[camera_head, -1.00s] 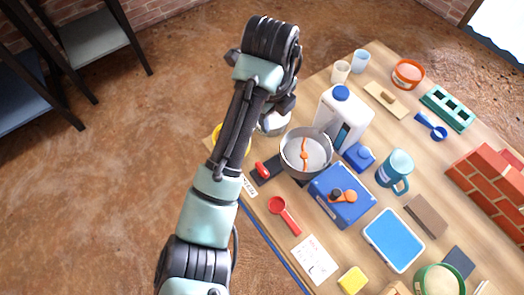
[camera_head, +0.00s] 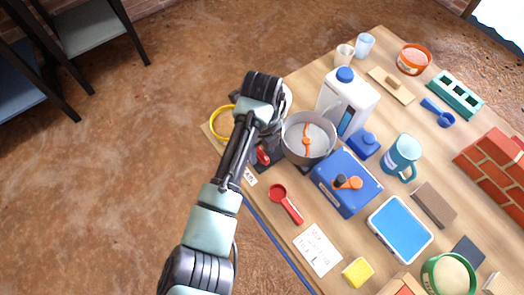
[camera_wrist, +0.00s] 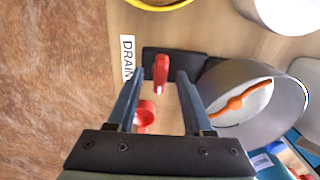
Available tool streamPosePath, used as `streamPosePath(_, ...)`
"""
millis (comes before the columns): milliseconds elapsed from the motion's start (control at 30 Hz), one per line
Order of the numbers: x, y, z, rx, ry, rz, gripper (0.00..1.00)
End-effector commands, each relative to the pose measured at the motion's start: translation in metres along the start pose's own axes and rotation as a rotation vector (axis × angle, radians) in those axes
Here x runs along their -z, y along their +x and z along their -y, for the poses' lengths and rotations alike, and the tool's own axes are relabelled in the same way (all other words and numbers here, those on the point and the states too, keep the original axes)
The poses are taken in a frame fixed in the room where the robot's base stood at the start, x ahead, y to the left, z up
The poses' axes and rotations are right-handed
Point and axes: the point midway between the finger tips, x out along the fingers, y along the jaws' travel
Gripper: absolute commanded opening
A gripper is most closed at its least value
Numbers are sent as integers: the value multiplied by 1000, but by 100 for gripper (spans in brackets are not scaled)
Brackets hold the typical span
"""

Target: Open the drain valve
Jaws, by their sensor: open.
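The drain valve's red lever (camera_wrist: 161,70) stands on a dark base plate (camera_wrist: 197,62) beside a white label (camera_wrist: 127,58) reading DRAIN. The lever also shows in the head view (camera_head: 262,156), just left of the metal pot. My gripper (camera_wrist: 160,74) is open, with one finger on each side of the lever in the wrist view. I cannot tell whether either finger touches it. In the head view my arm covers most of the gripper and part of the valve.
The metal pot (camera_head: 292,146) with an orange paddle stands close right of the valve. A yellow-rimmed bowl (camera_head: 214,124) lies left of it. A red scoop (camera_head: 287,204), blue box (camera_head: 335,195) and white jug (camera_head: 357,99) are nearby. Bare floor is left of the table.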

Motion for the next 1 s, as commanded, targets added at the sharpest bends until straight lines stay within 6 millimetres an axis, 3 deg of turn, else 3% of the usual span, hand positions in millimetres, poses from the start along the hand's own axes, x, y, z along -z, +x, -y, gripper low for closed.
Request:
streamPosePath(367,0,5,0,1,0,1,49)
streamPosePath(633,0,5,0,1,0,0,1)
streamPosePath(1000,0,4,0,1,-9,0,0)
